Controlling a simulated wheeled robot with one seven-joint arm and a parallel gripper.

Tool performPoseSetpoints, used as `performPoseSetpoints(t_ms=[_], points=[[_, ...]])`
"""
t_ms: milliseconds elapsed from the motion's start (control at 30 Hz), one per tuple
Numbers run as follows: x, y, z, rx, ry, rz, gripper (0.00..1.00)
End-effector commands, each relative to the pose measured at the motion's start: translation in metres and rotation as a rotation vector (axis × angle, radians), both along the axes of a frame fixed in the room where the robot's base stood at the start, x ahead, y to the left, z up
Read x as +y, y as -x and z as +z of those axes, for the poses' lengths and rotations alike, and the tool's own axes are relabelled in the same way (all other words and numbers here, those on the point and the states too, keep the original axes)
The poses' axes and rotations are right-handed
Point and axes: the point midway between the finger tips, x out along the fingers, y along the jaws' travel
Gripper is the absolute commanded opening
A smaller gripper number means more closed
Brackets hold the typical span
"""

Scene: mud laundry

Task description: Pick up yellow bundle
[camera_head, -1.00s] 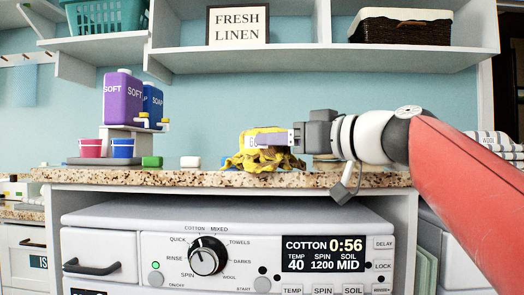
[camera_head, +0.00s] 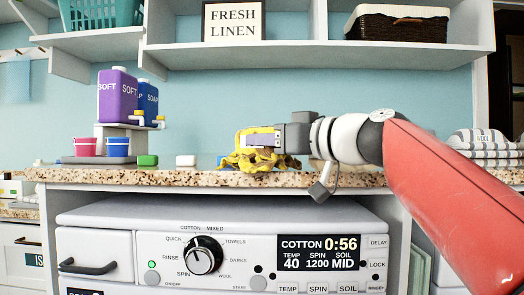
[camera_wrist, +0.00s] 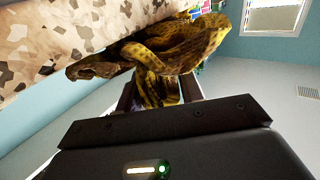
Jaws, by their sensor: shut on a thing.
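The yellow bundle (camera_head: 262,160) is a crumpled cloth at the front of the speckled counter (camera_head: 200,180). My gripper (camera_head: 262,139) reaches in from the right, level, and is shut on the upper part of the bundle. The bundle's lower folds hang at the counter top; I cannot tell whether they still touch it. In the wrist view the bundle (camera_wrist: 175,50) fills the space between and beyond the fingers, close to the counter (camera_wrist: 60,45), and hides most of the fingertips.
Purple (camera_head: 117,95) and blue soap bottles stand on a small riser at the left, with pink and blue cups (camera_head: 118,147) below. A green block (camera_head: 147,160) and a white block (camera_head: 186,160) lie left of the bundle. Folded towels (camera_head: 485,146) are at the right. A shelf (camera_head: 300,60) hangs above.

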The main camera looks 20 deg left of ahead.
Motion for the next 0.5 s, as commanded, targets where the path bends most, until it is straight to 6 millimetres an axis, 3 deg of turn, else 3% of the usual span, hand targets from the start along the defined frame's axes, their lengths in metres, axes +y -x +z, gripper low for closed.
performPoseSetpoints(t_ms=[267, 500], points=[[0.000, 0.000, 0.018, -0.002, 0.000, 0.001, 0.15], [0.000, -0.001, 0.066, -0.004, 0.000, 0.002, 0.15]])
